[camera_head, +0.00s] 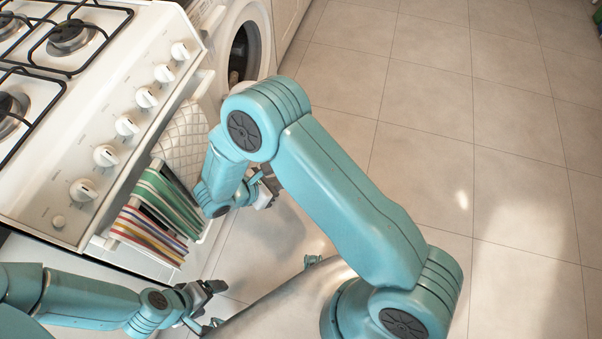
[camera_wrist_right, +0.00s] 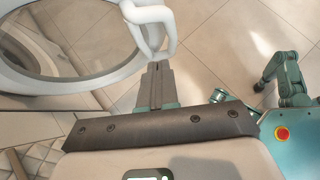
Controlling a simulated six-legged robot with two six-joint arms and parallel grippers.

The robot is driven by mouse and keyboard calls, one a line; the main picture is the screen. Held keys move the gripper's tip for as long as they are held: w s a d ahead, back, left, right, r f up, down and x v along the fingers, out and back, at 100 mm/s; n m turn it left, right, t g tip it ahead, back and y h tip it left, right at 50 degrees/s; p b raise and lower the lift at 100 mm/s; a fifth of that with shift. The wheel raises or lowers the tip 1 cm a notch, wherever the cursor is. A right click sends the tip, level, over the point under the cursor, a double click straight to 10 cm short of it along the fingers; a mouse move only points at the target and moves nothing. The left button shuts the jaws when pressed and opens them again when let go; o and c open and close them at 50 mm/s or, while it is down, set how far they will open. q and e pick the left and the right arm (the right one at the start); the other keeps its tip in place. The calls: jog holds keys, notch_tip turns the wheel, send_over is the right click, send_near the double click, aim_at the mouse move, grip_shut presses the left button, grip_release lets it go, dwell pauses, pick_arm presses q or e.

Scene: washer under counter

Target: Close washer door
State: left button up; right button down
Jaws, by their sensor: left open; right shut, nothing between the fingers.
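The washer (camera_head: 261,30) stands beyond the stove at the top of the head view. Its round opening (camera_head: 238,55) shows dark inside. In the right wrist view, the washer door (camera_wrist_right: 95,82) is a white ring around glass at the left, with a white loop handle (camera_wrist_right: 168,18) on its edge. My right gripper (camera_head: 266,190) is shut and empty. In the wrist view its fingertips (camera_wrist_right: 158,68) are just below the handle; I cannot tell if they touch it. My right arm hides part of the washer's front in the head view. My left gripper (camera_head: 204,291) is open and empty, low at the left.
The white stove (camera_head: 125,110) with knobs fills the upper left. Striped towels (camera_head: 155,225) and a white quilted cloth (camera_head: 183,140) hang on its front, close to my right gripper. The tiled floor (camera_head: 500,130) at the right is clear.

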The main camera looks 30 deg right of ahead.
jog(key=d+f, duration=0.4)
jog(key=d, duration=0.5)
jog(key=shift+w+b, duration=0.3)
jog(key=shift+w, duration=0.15)
jog(key=shift+w+d+f, duration=0.1)
